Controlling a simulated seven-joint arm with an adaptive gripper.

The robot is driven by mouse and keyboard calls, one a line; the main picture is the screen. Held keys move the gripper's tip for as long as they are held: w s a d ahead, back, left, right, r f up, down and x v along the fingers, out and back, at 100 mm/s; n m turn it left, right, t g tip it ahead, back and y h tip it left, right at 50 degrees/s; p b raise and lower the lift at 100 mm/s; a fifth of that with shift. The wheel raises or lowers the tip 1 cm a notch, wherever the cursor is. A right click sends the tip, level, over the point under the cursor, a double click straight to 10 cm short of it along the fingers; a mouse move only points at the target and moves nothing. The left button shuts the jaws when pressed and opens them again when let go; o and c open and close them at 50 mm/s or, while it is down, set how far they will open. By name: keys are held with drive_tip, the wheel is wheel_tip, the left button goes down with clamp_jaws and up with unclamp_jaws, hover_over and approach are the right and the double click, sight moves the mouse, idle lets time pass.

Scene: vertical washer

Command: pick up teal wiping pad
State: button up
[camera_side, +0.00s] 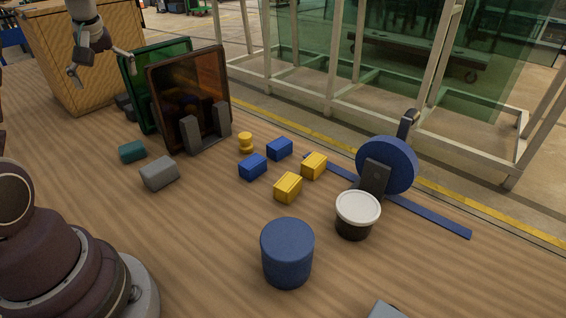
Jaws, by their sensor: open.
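The teal wiping pad (132,151) is a small dark teal block lying on the wooden table at the left. It sits in front of the upright panels and just left of a grey block. My gripper (104,69) hangs at the upper left with its two fingers spread wide. It is open and empty, above and apart from the pad in the picture. Nothing hides the pad's visible faces.
A brown tinted panel (172,101) and a green panel (141,97) stand in holders. A grey block (159,173) lies close to the pad. Blue (253,167) and yellow (288,187) blocks, a blue cylinder (287,253) and a white-lidded tub (357,209) stand further right.

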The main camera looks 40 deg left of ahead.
approach(131, 147)
drive_tip(key=x, duration=0.4)
drive_tip(key=shift+w+d+f, duration=0.1)
drive_tip(key=shift+d+f, duration=0.2)
drive_tip(key=shift+f, duration=0.05)
drive_tip(key=x, duration=0.3)
drive_tip(key=a+x, duration=0.1)
drive_tip(key=x, duration=0.2)
drive_tip(key=shift+r, duration=0.25)
drive_tip(key=shift+c, duration=0.2)
drive_tip(key=c, duration=1.1)
